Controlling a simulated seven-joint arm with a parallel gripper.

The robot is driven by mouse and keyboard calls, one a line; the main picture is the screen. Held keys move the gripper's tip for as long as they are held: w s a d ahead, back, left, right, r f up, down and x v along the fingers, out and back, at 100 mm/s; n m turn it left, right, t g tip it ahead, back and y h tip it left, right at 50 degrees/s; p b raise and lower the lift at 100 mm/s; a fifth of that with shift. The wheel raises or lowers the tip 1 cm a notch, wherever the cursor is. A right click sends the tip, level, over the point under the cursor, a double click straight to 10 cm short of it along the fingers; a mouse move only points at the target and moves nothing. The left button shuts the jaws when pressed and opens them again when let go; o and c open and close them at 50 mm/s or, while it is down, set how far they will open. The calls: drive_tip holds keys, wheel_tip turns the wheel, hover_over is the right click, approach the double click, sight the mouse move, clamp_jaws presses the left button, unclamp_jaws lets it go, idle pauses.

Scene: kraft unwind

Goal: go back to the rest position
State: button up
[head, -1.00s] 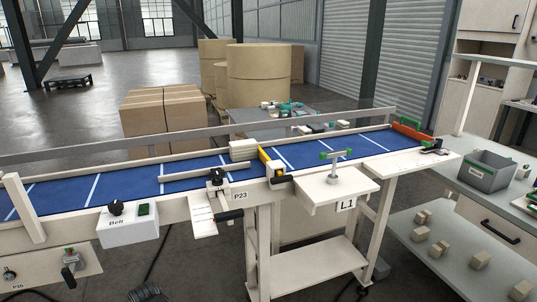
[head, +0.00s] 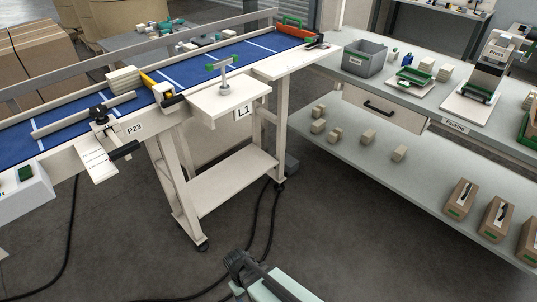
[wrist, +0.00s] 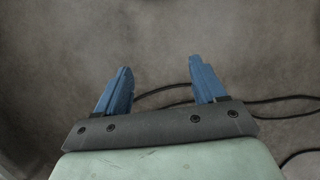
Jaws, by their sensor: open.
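My gripper (wrist: 160,85) shows in the wrist view with its two blue fingers spread apart. Nothing is between them, and bare grey floor with dark cables lies beyond. In the head view, part of my arm shows at the bottom edge, over the floor in front of the conveyor. The fingers cannot be made out there.
A blue conveyor (head: 205,62) runs along the left, with a stack of pale blocks (head: 124,79) on it and a lever stand (head: 225,75) on the L1 shelf. A grey workbench (head: 400,98) with a grey bin (head: 364,57) stands at right.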

drive_tip(key=s+d+f+m+g, duration=0.1)
drive_tip(key=s+d+f+m, duration=0.1)
drive_tip(key=d, duration=0.6)
drive_tip(key=s+d+f+m+g+y, duration=0.1)
drive_tip(key=s+d+f+m, duration=0.1)
drive_tip(key=s+d, duration=0.3)
drive_tip(key=s+d+f+m+g+y, duration=0.1)
drive_tip(key=s+d+f+m+g, duration=0.1)
drive_tip(key=d, duration=0.9)
drive_tip(key=shift+s+d+f+m, duration=0.2)
drive_tip(key=shift+s+f+m, duration=0.2)
drive_tip(key=shift+s+m, duration=0.55)
drive_tip(key=shift+s, duration=0.15)
